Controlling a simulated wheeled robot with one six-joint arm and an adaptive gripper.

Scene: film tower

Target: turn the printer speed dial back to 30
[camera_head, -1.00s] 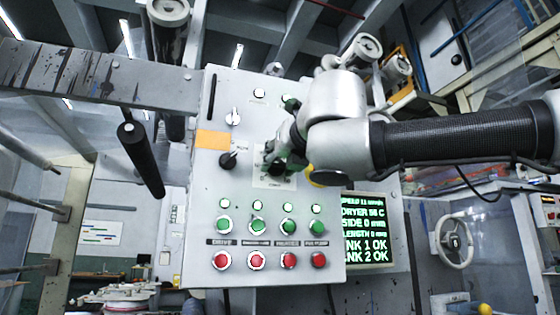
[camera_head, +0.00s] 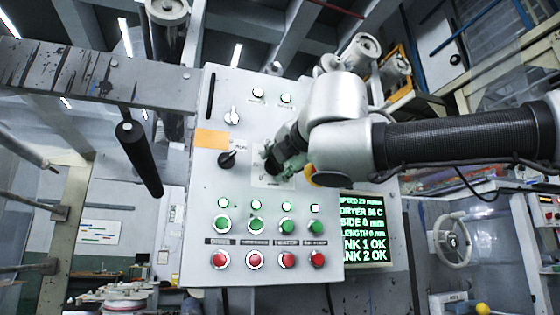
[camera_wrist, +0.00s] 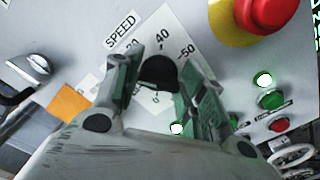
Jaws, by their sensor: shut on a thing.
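The black speed dial (camera_wrist: 158,72) sits on a white scale plate marked SPEED, with 40 and 50 readable in the wrist view. My gripper (camera_wrist: 165,80) is shut on the dial, one green-tipped finger on each side. The dial's pointer and the rest of the scale are partly hidden by the fingers. In the head view my gripper (camera_head: 275,160) covers the dial on the control panel (camera_head: 210,270). The green text screen (camera_head: 364,228) at the panel's right has a top SPEED line that seems to read 29.
A red button on a yellow base (camera_wrist: 262,18) is close to the right of the dial. Another black knob (camera_head: 228,158) is to its left. Rows of green buttons (camera_head: 254,224) and red buttons (camera_head: 254,259) lie below.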

